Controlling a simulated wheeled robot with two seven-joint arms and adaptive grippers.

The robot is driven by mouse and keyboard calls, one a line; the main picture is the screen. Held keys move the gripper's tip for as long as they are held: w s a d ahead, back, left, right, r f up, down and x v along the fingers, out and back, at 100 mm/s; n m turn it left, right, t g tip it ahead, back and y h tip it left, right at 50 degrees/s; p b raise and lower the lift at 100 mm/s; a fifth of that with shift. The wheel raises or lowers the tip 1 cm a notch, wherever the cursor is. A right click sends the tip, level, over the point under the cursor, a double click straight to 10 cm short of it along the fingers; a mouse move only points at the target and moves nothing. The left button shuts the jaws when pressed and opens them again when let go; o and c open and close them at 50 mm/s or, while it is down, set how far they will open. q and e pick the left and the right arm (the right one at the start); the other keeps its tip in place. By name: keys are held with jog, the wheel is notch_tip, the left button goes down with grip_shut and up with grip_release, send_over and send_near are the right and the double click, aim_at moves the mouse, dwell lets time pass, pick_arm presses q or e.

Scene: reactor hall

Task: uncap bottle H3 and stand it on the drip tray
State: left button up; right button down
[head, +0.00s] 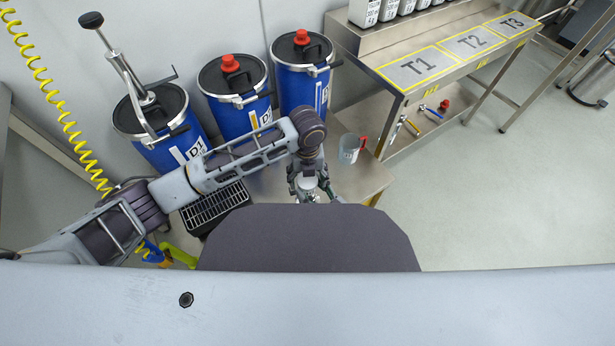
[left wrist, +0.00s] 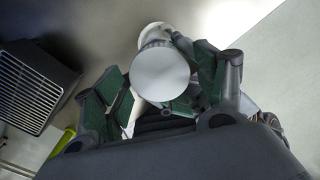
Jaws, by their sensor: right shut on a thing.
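My left gripper (head: 308,190) hangs in front of the barrels. In the left wrist view its green-padded fingers (left wrist: 158,88) stand apart on either side of a round white top. That top belongs to what looks like a white bottle (left wrist: 160,72); a second white rounded part shows just behind it. No label on it is readable, and I cannot tell cap from bottle. My right gripper (left wrist: 182,104) shows only in part, close below the white top, closed on the bottle. The black, slatted drip tray (head: 215,207) lies left of the grippers; no bottle stands on it.
Blue barrels (head: 303,85) with black lids stand along the wall. A steel rack (head: 430,65) marked T1, T2, T3 carries white bottles (head: 365,12).

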pick_arm(q)
jog(key=shift+r, duration=0.15)
jog(key=shift+r, duration=2.1)
pick_arm(e)
jog(key=shift+c, duration=2)
grip_release()
jog(key=shift+s+d, duration=0.1)
jog(key=v, duration=1.1)
jog(key=shift+s+d, duration=0.2)
jog(key=shift+d, duration=0.05)
pick_arm(q)
jog(key=shift+c, duration=0.2)
